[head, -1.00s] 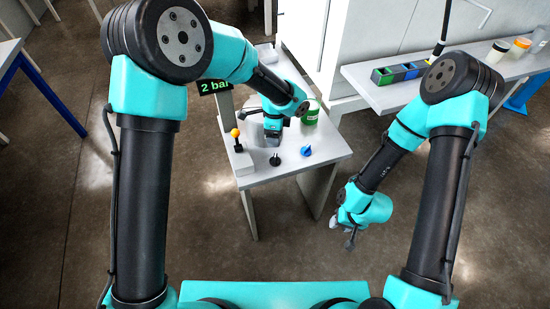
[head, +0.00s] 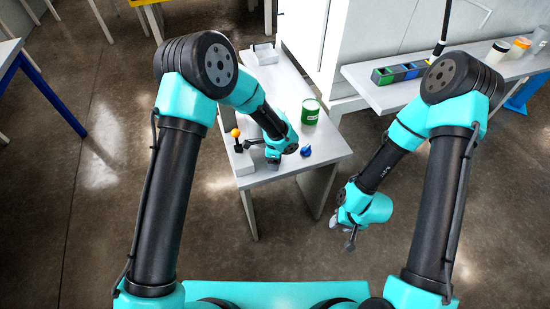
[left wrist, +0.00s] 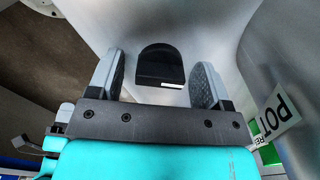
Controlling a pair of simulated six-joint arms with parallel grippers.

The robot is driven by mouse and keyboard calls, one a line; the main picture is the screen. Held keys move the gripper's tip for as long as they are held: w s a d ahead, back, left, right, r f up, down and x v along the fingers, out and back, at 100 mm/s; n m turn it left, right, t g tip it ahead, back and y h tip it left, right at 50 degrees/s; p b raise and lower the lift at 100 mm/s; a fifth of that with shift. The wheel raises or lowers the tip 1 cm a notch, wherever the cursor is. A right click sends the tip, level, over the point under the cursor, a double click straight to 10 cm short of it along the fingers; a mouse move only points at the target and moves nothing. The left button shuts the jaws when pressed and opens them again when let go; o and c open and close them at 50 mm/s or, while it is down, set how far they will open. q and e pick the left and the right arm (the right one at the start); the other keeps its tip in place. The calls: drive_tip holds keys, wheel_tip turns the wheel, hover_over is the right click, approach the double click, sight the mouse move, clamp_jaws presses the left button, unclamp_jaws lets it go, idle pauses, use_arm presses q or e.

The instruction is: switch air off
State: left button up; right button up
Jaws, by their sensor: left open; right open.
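A black knob (left wrist: 160,66) with a white mark on its near edge shows in the left wrist view, on the pale table top (head: 285,172). My left gripper (head: 272,158) is open; in the left wrist view its two fingers (left wrist: 158,82) stand on either side of the knob, with gaps. In the head view the gripper hides the black knob. A blue knob (head: 306,151) is just right of the gripper. A lever with an orange ball (head: 236,133) stands to its left. My right gripper (head: 342,233) is open and empty, off the table.
A green can (head: 310,113) stands behind the blue knob; a can with a "POT" label (left wrist: 278,110) shows close at the right in the left wrist view. A white tray (head: 265,54) lies at the table's far end. A side bench (head: 400,97) holds coloured bins and jars.

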use_arm(q)
drive_tip(key=shift+c, duration=0.3)
drive_tip(key=c, duration=0.9)
drive_tip(key=shift+o, duration=0.2)
drive_tip(key=shift+n, duration=2.9)
drive_tip(key=o, duration=0.9)
drive_tip(key=shift+r, duration=0.1)
